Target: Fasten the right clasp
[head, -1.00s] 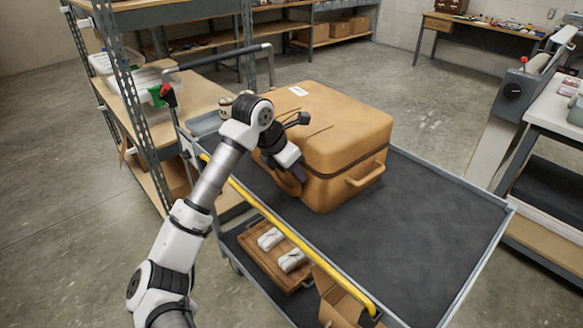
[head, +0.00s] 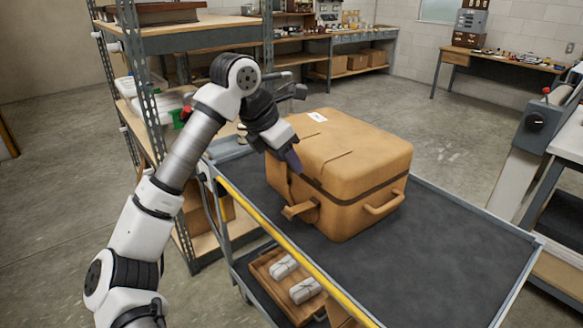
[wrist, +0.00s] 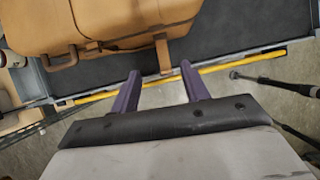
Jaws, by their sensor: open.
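A tan case (head: 350,150) with a shut lid stands on the cart. In the head view its right clasp, a tan strap (head: 300,209), sticks outward from the lower front near the corner. In the wrist view this strap (wrist: 162,54) hangs off the case's front (wrist: 120,22), ahead of the fingers and roughly in line with the gap between them. My gripper (head: 292,160) is open and empty, near the lid's front edge and above the strap. Its purple fingers also show in the wrist view (wrist: 160,71). Whether a finger touches the case is unclear.
The cart's dark top (head: 440,260) is clear to the right of the case. A yellow rail (head: 285,255) runs along its near edge. A wooden tray (head: 268,268) with wrapped items sits on the lower shelf. Metal shelving (head: 150,90) stands at left.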

